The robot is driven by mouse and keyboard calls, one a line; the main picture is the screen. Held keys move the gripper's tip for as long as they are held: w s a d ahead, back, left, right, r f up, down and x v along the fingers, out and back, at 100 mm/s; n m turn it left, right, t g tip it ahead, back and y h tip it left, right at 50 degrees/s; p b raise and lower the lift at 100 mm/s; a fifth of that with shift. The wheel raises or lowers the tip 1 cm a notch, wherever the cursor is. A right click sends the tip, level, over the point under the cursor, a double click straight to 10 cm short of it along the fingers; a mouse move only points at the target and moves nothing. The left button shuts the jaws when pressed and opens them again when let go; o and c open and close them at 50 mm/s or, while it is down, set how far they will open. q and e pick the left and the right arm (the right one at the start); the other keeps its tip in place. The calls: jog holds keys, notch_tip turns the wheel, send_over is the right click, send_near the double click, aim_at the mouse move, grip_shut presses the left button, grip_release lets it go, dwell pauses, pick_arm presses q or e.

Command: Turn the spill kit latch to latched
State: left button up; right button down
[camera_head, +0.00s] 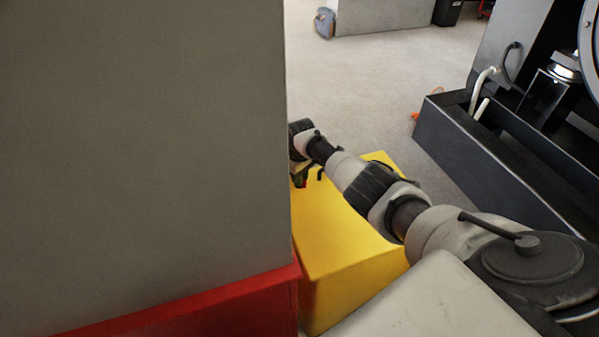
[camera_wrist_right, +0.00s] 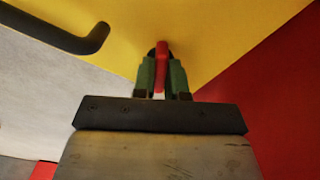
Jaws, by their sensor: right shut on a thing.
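The spill kit is a yellow box (camera_head: 345,230) in the middle of the head view, beside a grey panel. Its yellow face (camera_wrist_right: 215,35) fills the top of the wrist view. The latch is a narrow red handle (camera_wrist_right: 161,66) in front of that face, upright in the wrist view. My right gripper (camera_wrist_right: 162,80) has its green fingers on both sides of the red latch and is shut on it. In the head view my right gripper (camera_head: 300,178) is at the box's far left, partly hidden by the grey panel. My left gripper is not in view.
A large grey panel (camera_head: 140,150) on a red base (camera_head: 215,305) blocks the left. A dark genset tray (camera_head: 475,150) stands at the right. Open floor (camera_head: 380,80) lies beyond the box. A dark rounded bar (camera_wrist_right: 70,35) is at upper left in the wrist view.

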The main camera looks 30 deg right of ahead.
jog(key=m+p, duration=0.1)
jog(key=m, duration=0.4)
jog(key=shift+m+p, duration=0.3)
dwell(0.4)
jog(key=c, duration=1.2)
grip_release()
jog(key=shift+o, duration=0.2)
jog(key=shift+r, duration=0.1)
notch_tip(320, 180, up, 9)
jog(key=p, duration=0.4)
jog(key=shift+r, duration=0.85)
jog(key=shift+f, duration=0.1)
